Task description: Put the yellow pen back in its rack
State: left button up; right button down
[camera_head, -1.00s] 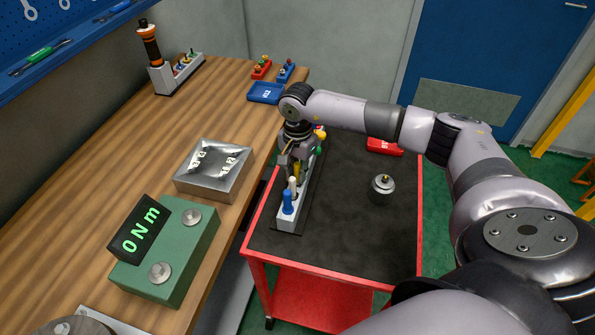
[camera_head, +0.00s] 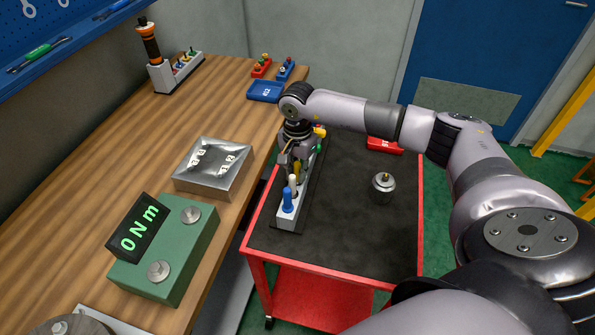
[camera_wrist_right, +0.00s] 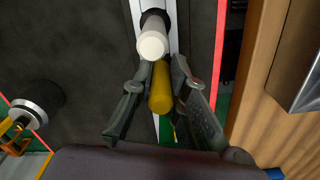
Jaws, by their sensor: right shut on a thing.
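The white rack (camera_head: 291,222) stands lengthwise on the dark top of the red cart, with a blue pen (camera_head: 287,203) and a white pen (camera_head: 292,181) upright near its front end. My right gripper (camera_head: 294,163) is over the rack, just behind the white pen. It is shut on the yellow pen (camera_head: 297,169). In the right wrist view the yellow pen (camera_wrist_right: 160,90) lies between the two fingers (camera_wrist_right: 159,78), close to the white pen (camera_wrist_right: 152,42). The yellow pen's lower end is hidden, so I cannot tell how deep it sits. My left gripper is not in view.
A metal cylinder (camera_head: 382,186) stands on the cart right of the rack, and a red box (camera_head: 384,146) lies behind it. The wooden bench (camera_head: 130,160) runs along the left with a green torque tester (camera_head: 165,252) and a metal block (camera_head: 213,170). The cart's front right is clear.

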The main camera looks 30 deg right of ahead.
dwell(0.3)
jog(key=c, duration=1.5)
grip_release()
jog(key=shift+r, duration=0.1)
notch_tip(320, 180, up, 12)
jog(key=shift+f, duration=0.15)
